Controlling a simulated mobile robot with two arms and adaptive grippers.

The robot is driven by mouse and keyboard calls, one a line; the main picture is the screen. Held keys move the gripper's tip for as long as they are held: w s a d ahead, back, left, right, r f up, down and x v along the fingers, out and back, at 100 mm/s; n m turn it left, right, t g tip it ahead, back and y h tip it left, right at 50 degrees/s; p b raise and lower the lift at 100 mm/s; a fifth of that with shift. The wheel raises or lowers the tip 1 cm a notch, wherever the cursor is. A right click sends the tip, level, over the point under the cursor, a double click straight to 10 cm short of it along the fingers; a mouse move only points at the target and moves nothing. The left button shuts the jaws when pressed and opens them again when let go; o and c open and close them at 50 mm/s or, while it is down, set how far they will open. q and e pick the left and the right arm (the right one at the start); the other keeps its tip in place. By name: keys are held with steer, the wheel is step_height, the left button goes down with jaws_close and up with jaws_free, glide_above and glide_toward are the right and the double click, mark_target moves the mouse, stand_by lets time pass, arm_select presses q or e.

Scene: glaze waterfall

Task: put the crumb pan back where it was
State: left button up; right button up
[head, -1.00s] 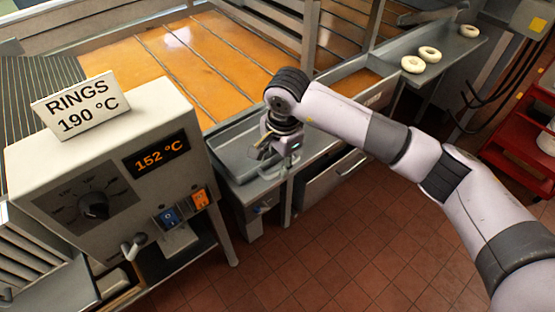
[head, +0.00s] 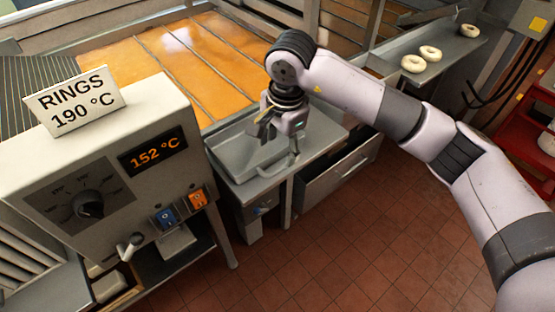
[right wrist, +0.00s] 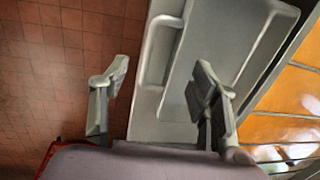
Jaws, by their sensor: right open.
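The crumb pan (head: 228,152) is a shallow grey metal tray. It lies flat on a grey side shelf (head: 262,188) beside the fryer, and its bar handle is on the near side. In the right wrist view the pan (right wrist: 228,45) fills the upper middle, with its handle (right wrist: 150,58) along its left edge. My right gripper (head: 276,132) is above the pan near its handle side. Its fingers (right wrist: 162,76) are spread apart with nothing between them, clear of the handle. My left gripper is not in view.
The fryer holds orange oil (head: 180,60) behind the pan. A control box (head: 110,165) reading 152 °C stands at left. A drawer-like metal front (head: 335,178) is right of the shelf. White rings (head: 413,64) lie on a far ledge. The tiled floor (head: 330,255) in front is clear.

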step_height(320, 180, up, 6)
steer(key=b, duration=0.1)
steer(key=shift+s+d+r+b, duration=0.2)
steer(key=shift+s+r+b, duration=0.05)
steer(key=shift+s+b, duration=0.05)
